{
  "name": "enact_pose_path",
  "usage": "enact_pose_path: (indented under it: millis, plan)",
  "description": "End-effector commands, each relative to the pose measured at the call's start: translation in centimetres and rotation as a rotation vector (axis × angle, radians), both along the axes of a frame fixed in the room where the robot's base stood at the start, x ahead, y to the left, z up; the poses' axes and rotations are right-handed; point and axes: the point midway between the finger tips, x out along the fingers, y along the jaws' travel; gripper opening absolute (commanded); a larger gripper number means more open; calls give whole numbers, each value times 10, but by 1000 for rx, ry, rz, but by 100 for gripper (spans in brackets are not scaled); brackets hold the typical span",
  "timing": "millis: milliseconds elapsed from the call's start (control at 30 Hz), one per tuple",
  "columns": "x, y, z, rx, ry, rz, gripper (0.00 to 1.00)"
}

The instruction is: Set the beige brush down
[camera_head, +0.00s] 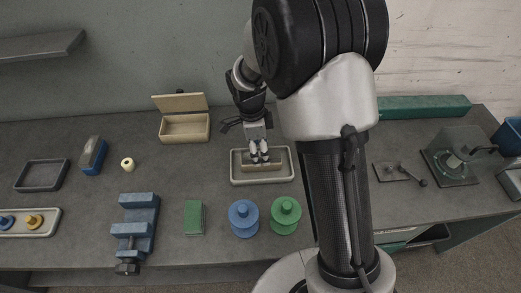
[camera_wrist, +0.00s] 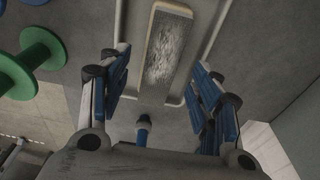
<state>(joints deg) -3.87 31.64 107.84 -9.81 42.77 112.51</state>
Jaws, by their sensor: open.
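The beige brush (camera_head: 262,167) lies in a shallow beige-grey tray (camera_head: 236,181) near the middle of the table. In the wrist view the brush (camera_wrist: 168,50) is a long beige block with a whitish speckled upper face, lying along the tray floor. My gripper (camera_head: 258,156) is directly over the brush, pointing down. In the wrist view the gripper's fingers (camera_wrist: 165,88) stand apart on either side of the brush's line, with gaps showing beside it. In the head view the fingertips hide part of the brush.
A blue spool (camera_head: 243,219) and a green spool (camera_head: 286,216) stand in front of the tray. A green block (camera_head: 194,217) and a blue vise (camera_head: 136,228) are to the left. An open beige box (camera_head: 185,128) stands behind left. My arm hides the table right of the tray.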

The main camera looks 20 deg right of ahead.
Motion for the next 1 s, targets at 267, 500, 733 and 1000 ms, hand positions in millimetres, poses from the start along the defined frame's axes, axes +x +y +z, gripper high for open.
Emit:
enact_pose_path:
  millis: [267, 500, 733, 1000]
  plan:
    - [3, 7, 66, 0, -5, 1, 58]
    - [3, 12, 98, 1, -1, 0, 58]
    - [-8, 10, 125, 10, -18, 95, 58]
    - [-72, 2, 198, 18, -89, 571, 58]
